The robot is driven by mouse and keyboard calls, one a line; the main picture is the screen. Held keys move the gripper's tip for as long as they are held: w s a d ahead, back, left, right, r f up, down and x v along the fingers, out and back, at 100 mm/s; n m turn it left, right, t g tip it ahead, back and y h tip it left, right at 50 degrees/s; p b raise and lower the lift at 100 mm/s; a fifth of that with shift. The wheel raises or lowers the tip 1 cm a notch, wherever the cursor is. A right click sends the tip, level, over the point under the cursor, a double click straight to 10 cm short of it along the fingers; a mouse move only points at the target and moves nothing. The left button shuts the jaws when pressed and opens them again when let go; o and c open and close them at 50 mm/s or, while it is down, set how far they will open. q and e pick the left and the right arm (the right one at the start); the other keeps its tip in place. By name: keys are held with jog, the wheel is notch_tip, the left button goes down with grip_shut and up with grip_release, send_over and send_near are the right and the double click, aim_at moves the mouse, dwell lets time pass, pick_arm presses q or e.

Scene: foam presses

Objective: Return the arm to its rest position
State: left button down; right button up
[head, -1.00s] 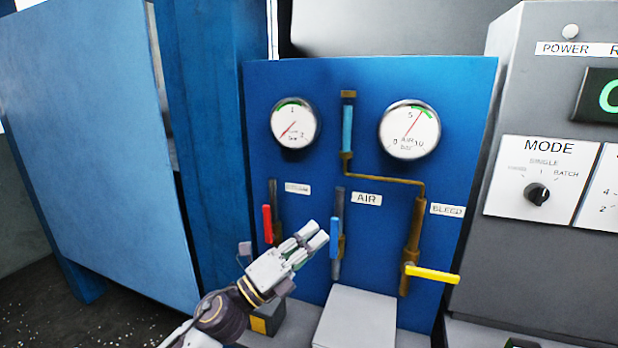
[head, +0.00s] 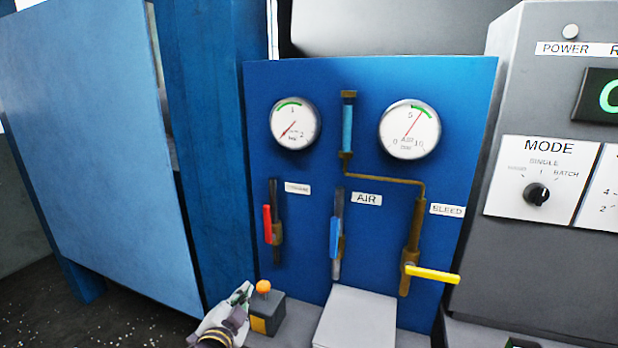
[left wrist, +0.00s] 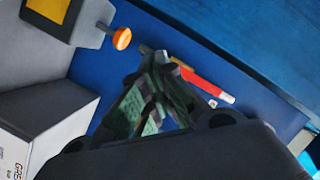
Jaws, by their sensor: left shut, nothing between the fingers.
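My left gripper (head: 241,296) is low in the head view, left of a grey box with an orange button (head: 263,287). It is shut and empty, apart from the valves. In the left wrist view its closed green-padded fingers (left wrist: 150,85) show in front of the blue panel. The red valve handle (head: 267,224) points up and down on the panel. It also shows past the fingers in the wrist view (left wrist: 203,84). The blue AIR handle (head: 335,237) is upright, and the yellow BLEED handle (head: 432,273) lies roughly level. My right gripper is not in view.
The blue panel (head: 310,170) carries two round gauges (head: 294,124) (head: 409,129). A light grey box (head: 355,320) stands below it. A blue press door (head: 90,150) stands at the left, and a grey console with a MODE knob (head: 537,194) at the right.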

pick_arm(q)
jog(key=s+a+f+n+g, duration=0.2)
jog(key=s+f+n+g, duration=0.15)
jog(key=s+f, duration=0.4)
jog(key=s+a+f+n+g+y, duration=0.1)
jog(key=s+a+f+n+g, duration=0.1)
jog(key=s+f+g, duration=0.5)
jog(key=s+a+f+n+g, duration=0.25)
jog(key=s+f, duration=0.35)
jog(key=s, duration=0.3)
notch_tip(320, 180, down, 33)
jog(key=s, duration=0.3)
jog(key=s+a+f+g, duration=0.2)
jog(key=s+a+f, duration=0.1)
jog(key=s+f, duration=1.6)
jog(key=s, duration=0.2)
jog(key=shift+s+a+f, duration=0.15)
jog(key=shift+s+f, duration=0.15)
jog(key=shift+s, duration=0.1)
jog(key=c, duration=2.2)
grip_release()
